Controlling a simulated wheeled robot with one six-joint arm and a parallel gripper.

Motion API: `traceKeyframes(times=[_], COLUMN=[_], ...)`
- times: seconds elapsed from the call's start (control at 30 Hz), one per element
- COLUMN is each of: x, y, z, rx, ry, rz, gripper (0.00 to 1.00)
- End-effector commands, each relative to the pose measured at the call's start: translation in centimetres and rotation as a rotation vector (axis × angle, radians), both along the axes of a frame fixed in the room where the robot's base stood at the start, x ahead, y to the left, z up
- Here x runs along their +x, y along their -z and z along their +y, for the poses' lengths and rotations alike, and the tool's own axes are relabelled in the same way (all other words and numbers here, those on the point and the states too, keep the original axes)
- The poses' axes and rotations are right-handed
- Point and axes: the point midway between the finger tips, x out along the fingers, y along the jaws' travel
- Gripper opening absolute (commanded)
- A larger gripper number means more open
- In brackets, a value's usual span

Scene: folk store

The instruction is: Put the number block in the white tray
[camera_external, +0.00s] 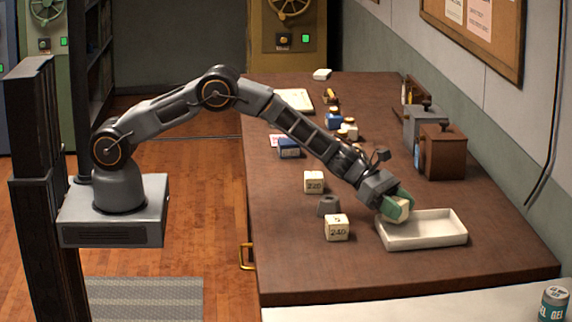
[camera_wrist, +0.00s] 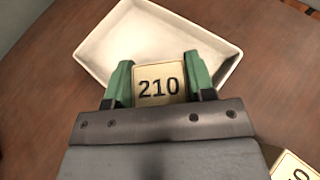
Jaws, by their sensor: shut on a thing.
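My gripper (camera_external: 396,204) has green fingers and is shut on a cream number block (camera_external: 395,213). In the wrist view the held block (camera_wrist: 160,84) reads 210 and sits between both fingers (camera_wrist: 160,80). The white tray (camera_external: 430,240) lies on the brown table. The block is at the tray's left end in the external view, over or close to its rim; I cannot tell its exact height. In the wrist view the tray (camera_wrist: 110,35) lies beyond and behind the block, and it looks empty where visible.
A block marked 240 (camera_external: 337,228), a block marked 220 (camera_external: 314,182) and a small grey piece (camera_external: 328,205) stand left of the tray. A block corner (camera_wrist: 292,167) shows in the wrist view. Brown (camera_external: 442,152) and grey boxes stand further back. Table right of the tray is clear.

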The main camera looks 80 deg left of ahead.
Motion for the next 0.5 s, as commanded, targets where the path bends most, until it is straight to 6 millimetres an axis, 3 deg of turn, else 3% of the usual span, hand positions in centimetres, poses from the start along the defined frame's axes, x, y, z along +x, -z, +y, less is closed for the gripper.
traceKeyframes(times=[0.13,0.17,0.4,0.5], x=[0.01,0.00,0.00,0.00], y=[0.04,0.06,0.05,0.05], z=[0.00,0.00,0.00,0.00], rx=[0.000,0.000,0.000,0.000], ry=[0.000,0.000,0.000,0.000], rz=[0.000,0.000,0.000,0.000], gripper=[0.26,0.52,0.75,0.75])
